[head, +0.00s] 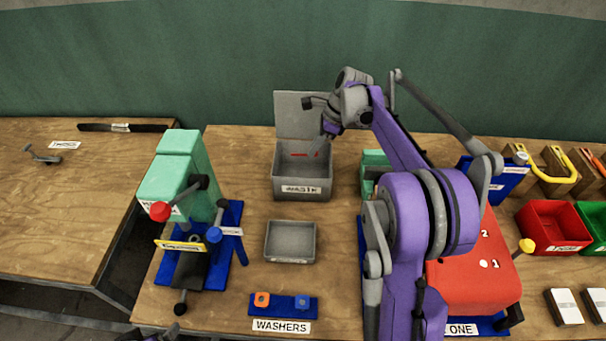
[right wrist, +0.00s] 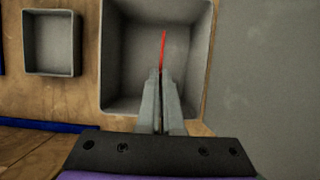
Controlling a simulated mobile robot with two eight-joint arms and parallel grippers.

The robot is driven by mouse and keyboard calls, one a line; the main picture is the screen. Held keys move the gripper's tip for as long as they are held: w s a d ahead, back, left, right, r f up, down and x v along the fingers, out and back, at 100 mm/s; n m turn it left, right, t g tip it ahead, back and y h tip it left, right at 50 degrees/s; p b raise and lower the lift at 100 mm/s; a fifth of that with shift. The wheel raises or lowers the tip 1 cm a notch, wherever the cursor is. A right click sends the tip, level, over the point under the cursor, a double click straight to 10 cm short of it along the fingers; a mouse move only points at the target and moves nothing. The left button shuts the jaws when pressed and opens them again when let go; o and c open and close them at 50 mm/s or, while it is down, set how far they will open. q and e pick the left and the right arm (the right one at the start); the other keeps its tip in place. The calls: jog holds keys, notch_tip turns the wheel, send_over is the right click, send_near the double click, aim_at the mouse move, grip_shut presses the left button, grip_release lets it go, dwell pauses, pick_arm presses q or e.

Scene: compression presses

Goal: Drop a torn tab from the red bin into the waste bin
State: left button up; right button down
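The grey waste bin (head: 301,189) stands at the back middle of the table, with its lid raised behind it. My right gripper (head: 324,146) reaches down over its opening. In the right wrist view the fingers (right wrist: 159,75) are closed together, and a thin red torn tab (right wrist: 163,48) sticks out from their tips above the bin's inside (right wrist: 125,60). The tab also shows as a red streak in the head view (head: 303,154). The red bin (head: 547,235) is at the right; its inside looks dark and empty. Only a small purple and dark piece of my left arm shows at the bottom edge.
A small grey tray (head: 290,258) sits in front of the waste bin. A green press (head: 180,185) stands at left and a red press (head: 475,270) at right, partly behind my right arm. A blue washer holder (head: 283,307) is at the front.

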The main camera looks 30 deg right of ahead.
jog(key=c, duration=1)
grip_release()
jog(key=shift+r, duration=0.1)
jog(key=v, duration=1)
jog(key=shift+r, duration=0.35)
jog(key=s+a+f+n+h, duration=0.2)
jog(key=s+a+n, duration=0.45)
jog(key=a, duration=0.25)
jog(key=s+a+f+n+t+h, duration=0.1)
jog(key=s+a+f+n, duration=0.4)
jog(key=s+n, duration=0.4)
jog(key=s+a+f+n+t+h, duration=0.1)
jog(key=s+a+f+n+t, duration=0.1)
jog(key=s+a+f+n, duration=0.3)
jog(key=s+f+n, duration=0.2)
jog(key=s+n, duration=0.2)
jog(key=shift+a+f, duration=0.2)
jog(key=shift+a, duration=0.15)
